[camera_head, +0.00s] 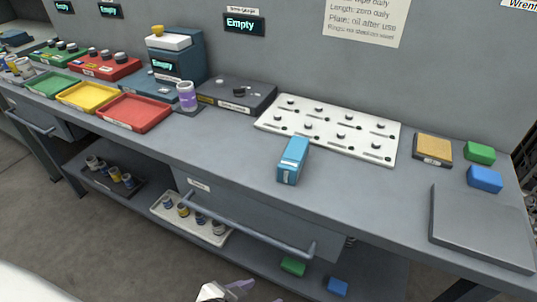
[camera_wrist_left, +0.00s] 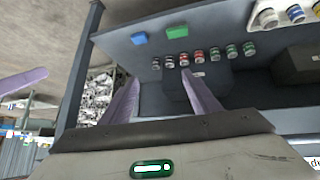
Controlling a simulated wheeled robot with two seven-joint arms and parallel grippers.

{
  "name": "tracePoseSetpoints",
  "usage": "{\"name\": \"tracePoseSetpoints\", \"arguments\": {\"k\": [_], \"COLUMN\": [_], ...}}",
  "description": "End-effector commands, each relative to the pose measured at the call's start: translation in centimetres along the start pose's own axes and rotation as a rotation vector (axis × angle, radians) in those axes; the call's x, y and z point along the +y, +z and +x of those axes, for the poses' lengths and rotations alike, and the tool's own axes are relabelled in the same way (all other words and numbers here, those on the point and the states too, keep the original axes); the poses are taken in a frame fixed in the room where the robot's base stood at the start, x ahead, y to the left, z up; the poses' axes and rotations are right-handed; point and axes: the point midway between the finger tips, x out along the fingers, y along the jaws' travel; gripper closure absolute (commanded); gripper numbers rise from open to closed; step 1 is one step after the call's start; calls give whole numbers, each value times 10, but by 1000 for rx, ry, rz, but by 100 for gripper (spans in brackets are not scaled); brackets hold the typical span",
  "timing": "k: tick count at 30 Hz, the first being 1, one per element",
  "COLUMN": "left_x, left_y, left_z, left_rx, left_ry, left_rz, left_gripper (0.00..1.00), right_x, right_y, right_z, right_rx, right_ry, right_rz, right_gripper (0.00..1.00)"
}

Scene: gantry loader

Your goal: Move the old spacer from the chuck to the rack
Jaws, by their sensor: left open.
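I cannot make out a chuck or a spacer in a chuck in either view. A white plate with several dark pegs and slots (camera_head: 330,127) lies on the bench in the head view; I cannot tell if it is the rack. Ring-shaped parts stand on a low tray (camera_head: 112,178) and a white tray (camera_head: 190,220) under the bench. My left gripper (camera_wrist_left: 160,78) is open and empty, its purple fingers apart in the left wrist view. In the head view a gripper tip (camera_head: 235,290) shows at the bottom edge. A purple finger-like bar (camera_wrist_left: 22,80), probably my right gripper's, shows at the wrist view's left.
A blue block-shaped device (camera_head: 293,160) stands before the white plate. Red (camera_head: 134,112), yellow (camera_head: 88,96) and green (camera_head: 52,84) trays lie at left. A grey slab (camera_head: 482,228) lies at right. A handrail (camera_head: 250,230) runs along the front. The bench's middle front is clear.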

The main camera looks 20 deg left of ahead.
Motion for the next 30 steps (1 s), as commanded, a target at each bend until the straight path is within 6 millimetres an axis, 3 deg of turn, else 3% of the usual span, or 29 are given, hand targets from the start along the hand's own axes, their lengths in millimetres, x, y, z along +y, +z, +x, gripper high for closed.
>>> {"name": "tracePoseSetpoints", "arguments": {"k": [1,6,10,15,22,30], "left_x": [5,18,27,37,17,-14], "left_y": [-29,-102,-149,-200,-247,-273], "left_z": [-4,-45,-84,-101,-113,-123], "left_rx": [5,-47,-20,119,315,437], "left_ry": [6,-28,-90,-146,-234,-300], "left_rz": [11,22,24,22,-18,-81], "left_gripper": [44,44,44,44,44,44], "right_x": [0,0,-2,-4,-5,-4], "right_y": [3,5,2,2,2,1], "right_z": [2,6,6,6,6,6], "right_rx": [-2,1,6,4,5,8], "right_ry": [0,-1,-4,-8,-8,-7], "right_rz": [0,-3,-5,-5,-5,-5], "right_gripper": [50,50,50,50,50,50]}}
